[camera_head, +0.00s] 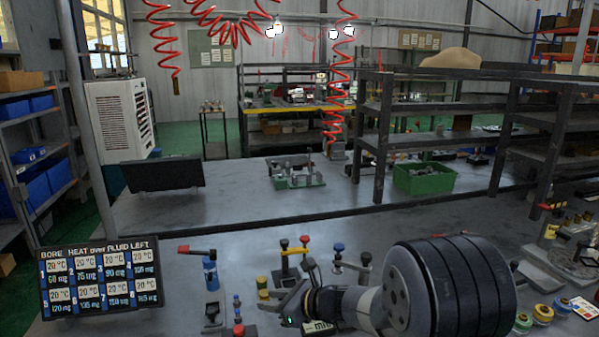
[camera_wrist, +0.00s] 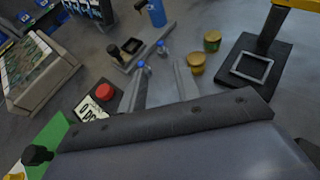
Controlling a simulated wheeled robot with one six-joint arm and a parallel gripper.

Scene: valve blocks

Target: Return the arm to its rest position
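My arm (camera_head: 452,290) reaches over the bench from the right in the head view, its large dark ribbed joint in front. My gripper (camera_head: 288,292) is low over the front of the bench, among small valve parts. In the wrist view the two grey fingers of my gripper (camera_wrist: 160,78) stand apart, with only bare bench visible between them. I see nothing held. The large dark grey body of my gripper fills the bottom of the wrist view and hides what is below it.
A red button (camera_wrist: 104,92), a blue bottle (camera_head: 210,272) and yellow jars (camera_wrist: 196,62) stand close around my gripper. A black-based stand (camera_wrist: 247,72) is to the right. A display board (camera_head: 101,278) stands at left; a dark shelf rack (camera_head: 440,140) rises behind.

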